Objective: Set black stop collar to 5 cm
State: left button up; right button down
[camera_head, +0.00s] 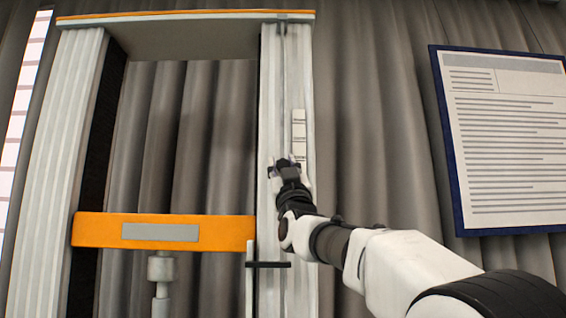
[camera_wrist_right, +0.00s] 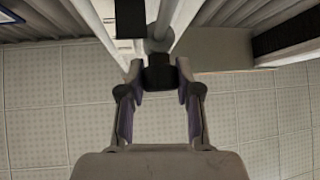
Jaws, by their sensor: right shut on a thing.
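The black stop collar (camera_wrist_right: 159,74) shows in the wrist view as a small dark block around a pale rod on the tower's right column (camera_head: 270,110). My right gripper (camera_wrist_right: 160,84) is shut on it, with a finger pad at each side. In the head view my right gripper (camera_head: 287,167) is at the column's front, just below a pale label strip (camera_head: 299,131), and mostly hides the collar. The scale figures are too small to read. My left gripper is not in view.
An orange crossbeam (camera_head: 90,231) with a grey plate spans between the columns, lower than my gripper. A black bar (camera_head: 268,265) crosses the right column below my gripper. A blue-framed notice (camera_head: 510,140) hangs at the right. Grey curtain lies behind.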

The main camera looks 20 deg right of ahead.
jog(key=shift+f, duration=0.2)
jog(key=c, duration=1.2)
grip_release()
jog(key=o, duration=0.4)
jog(key=shift+w, duration=0.25)
jog(key=shift+s+f, duration=0.25)
jog(key=shift+s, duration=0.1)
jog(key=v, duration=1.1)
jog(key=shift+f, duration=0.2)
